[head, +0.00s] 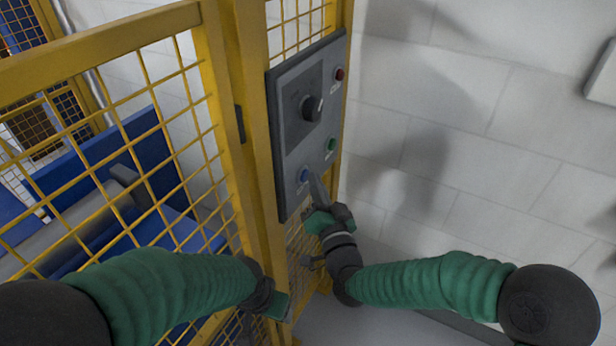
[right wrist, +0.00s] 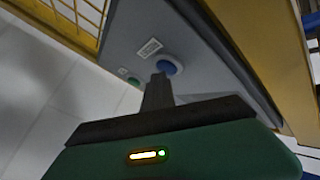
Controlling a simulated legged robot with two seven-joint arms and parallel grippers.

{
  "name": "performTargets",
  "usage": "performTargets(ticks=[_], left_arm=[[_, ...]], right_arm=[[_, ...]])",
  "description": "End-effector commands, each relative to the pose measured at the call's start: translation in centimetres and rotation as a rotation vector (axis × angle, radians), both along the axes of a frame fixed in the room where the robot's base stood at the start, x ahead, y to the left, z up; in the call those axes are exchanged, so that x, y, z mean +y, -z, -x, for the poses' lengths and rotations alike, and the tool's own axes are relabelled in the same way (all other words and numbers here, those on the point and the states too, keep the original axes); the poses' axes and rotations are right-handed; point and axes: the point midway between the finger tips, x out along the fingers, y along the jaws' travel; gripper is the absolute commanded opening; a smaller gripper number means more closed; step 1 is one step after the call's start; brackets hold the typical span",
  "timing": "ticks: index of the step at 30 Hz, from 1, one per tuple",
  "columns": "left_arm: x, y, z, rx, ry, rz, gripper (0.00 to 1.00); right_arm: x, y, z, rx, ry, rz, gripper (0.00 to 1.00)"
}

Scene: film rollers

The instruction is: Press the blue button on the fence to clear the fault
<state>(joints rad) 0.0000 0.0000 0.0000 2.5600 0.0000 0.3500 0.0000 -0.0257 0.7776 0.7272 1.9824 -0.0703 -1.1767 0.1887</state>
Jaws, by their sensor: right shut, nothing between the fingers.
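The blue button (head: 304,175) sits at the lower left of the grey control panel (head: 291,150) on the yellow fence. In the right wrist view the blue button (right wrist: 171,66) has a pale round collar and lies just beyond my fingertips. My right gripper (head: 315,178) is shut and empty, its tip pointing up at the panel close beside the button. It also shows in the right wrist view (right wrist: 159,80); I cannot tell whether the tip touches the button. My left gripper (head: 277,306) is low by the fence post, its fingers not clear.
The panel also carries a black rotary knob (head: 311,107), a red button (head: 339,74) and a green button (head: 332,144). Yellow mesh fence (head: 150,130) stands at left, with blue machinery and rollers behind it. A white block wall (head: 440,120) is at right.

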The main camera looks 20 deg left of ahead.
Motion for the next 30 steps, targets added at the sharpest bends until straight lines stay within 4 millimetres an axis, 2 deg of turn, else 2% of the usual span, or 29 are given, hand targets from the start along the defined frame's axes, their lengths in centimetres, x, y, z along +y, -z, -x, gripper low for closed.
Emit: performTargets(ticks=[10,19,30], left_arm=[[0.0,0.0,0.0,0.0,0.0,0.0,0.68],[0.0,0.0,0.0,0.0,0.0,0.0,0.68],[0.0,-0.1,0.0,0.0,0.0,0.0,0.68]], right_arm=[[0.0,0.0,0.0,-0.001,-0.001,0.0,0.0],[-1.5,0.0,0.4,0.0,-0.001,0.001,0.0],[-2.0,0.0,0.4,0.0,0.0,0.0,0.0]])
